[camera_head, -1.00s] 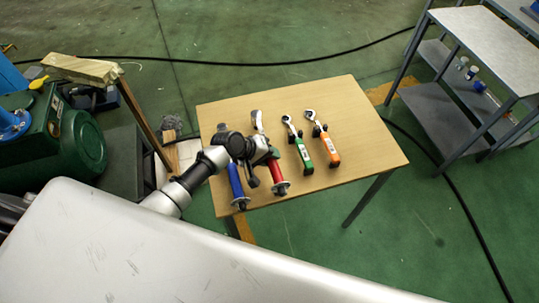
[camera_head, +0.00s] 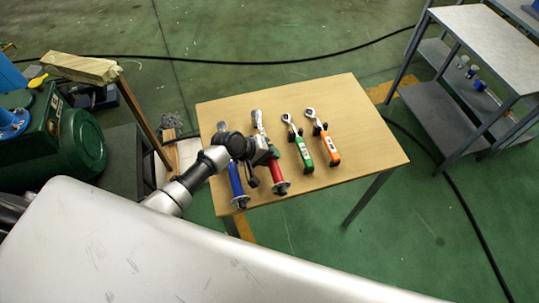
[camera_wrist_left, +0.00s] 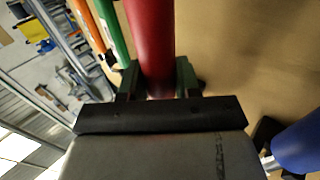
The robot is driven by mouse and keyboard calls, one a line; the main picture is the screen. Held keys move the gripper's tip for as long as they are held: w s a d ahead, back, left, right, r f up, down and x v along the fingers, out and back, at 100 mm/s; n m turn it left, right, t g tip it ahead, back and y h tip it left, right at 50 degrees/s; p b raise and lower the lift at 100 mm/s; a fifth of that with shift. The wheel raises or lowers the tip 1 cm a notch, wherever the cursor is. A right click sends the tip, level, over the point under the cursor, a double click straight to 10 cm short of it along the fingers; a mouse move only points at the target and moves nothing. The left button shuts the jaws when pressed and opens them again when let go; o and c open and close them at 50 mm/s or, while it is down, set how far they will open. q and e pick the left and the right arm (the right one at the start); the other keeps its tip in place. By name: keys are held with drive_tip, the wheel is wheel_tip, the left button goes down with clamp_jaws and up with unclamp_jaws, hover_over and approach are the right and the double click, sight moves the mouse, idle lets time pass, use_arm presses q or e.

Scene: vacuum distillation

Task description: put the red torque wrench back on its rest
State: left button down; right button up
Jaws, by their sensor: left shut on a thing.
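The red torque wrench (camera_head: 279,178) is at the wooden table (camera_head: 350,115), between the blue wrench and the green one, its metal head pointing to the far side. My left gripper (camera_head: 262,158) is shut on its red handle; in the left wrist view the red handle (camera_wrist_left: 152,40) runs between the two fingers (camera_wrist_left: 156,80). Whether the wrench touches the table or a rest is hard to tell. The rest itself cannot be made out under the gripper and wrench. My right gripper is not in view.
A blue wrench (camera_head: 236,182) lies close on the left. A green wrench (camera_head: 302,150) and an orange wrench (camera_head: 328,145) lie on the right. The right part of the table is clear. A grey shelf unit (camera_head: 480,40) stands at the right.

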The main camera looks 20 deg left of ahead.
use_arm(q)
drive_tip(key=shift+w+f+b, duration=0.1)
drive_tip(key=shift+f+b, duration=0.75)
drive_tip(key=shift+f, duration=0.15)
drive_tip(key=c, duration=0.7)
unclamp_jaws()
drive_tip(key=shift+s+f, duration=0.2)
drive_tip(key=shift+s, duration=0.05)
drive_tip(key=v, duration=1.1)
drive_tip(key=shift+w+d+r, duration=0.1)
drive_tip(key=shift+d+r, duration=0.05)
